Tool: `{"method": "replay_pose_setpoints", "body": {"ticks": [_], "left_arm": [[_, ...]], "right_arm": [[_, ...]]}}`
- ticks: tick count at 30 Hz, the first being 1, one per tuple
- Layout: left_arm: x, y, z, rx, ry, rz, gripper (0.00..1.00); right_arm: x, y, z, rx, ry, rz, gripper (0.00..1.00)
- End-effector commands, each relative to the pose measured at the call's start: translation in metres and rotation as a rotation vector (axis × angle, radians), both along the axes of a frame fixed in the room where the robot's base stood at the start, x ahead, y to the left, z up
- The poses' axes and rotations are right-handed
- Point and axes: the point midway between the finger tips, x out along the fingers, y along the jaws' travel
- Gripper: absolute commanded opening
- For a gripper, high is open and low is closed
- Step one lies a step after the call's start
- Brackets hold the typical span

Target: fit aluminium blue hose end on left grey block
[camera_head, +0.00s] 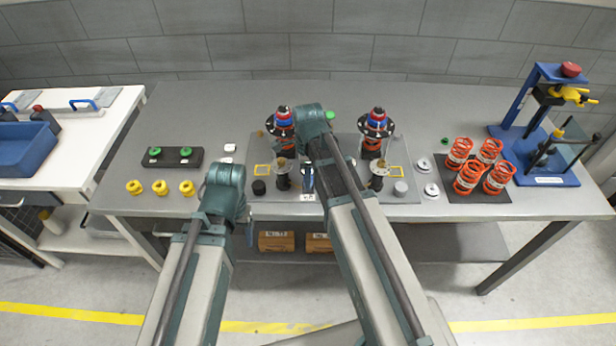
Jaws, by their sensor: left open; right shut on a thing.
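My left arm's wrist (225,178) is at the table's front edge, left of the grey fixture plate (345,205). Its fingers are hidden behind the wrist; the gripper is open. My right arm reaches over the middle of the plate, with its wrist (312,118) just right of the left red-blue column (282,122). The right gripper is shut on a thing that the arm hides. I cannot make out the blue hose end. Brass-topped dark parts stand at the plate's left (282,179) and right (378,178). I cannot tell the left grey block apart.
A right column (376,126), orange springs (470,178) and a blue press (545,125) stand to the right. The table's back left is clear.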

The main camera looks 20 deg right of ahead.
Motion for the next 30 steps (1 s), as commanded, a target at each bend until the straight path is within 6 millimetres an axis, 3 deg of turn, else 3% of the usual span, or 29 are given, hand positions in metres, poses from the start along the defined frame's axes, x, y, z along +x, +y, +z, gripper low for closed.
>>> {"method": "replay_pose_setpoints", "body": {"ticks": [28,29,30], "left_arm": [[0.0,0.0,-0.0035,0.0,0.0,0.0,0.69],[0.0,0.0,-0.003,0.0,0.0,0.0,0.69],[0.0,-0.0001,-0.0027,0.0,0.0,0.0,0.69]], "right_arm": [[0.0002,0.0002,-0.0035,0.0,0.0,0.0,0.0],[0.0002,0.0002,-0.003,0.0,0.0,0.0,0.38],[0.0,0.0001,-0.0028,0.0,0.0,0.0,0.45]]}}
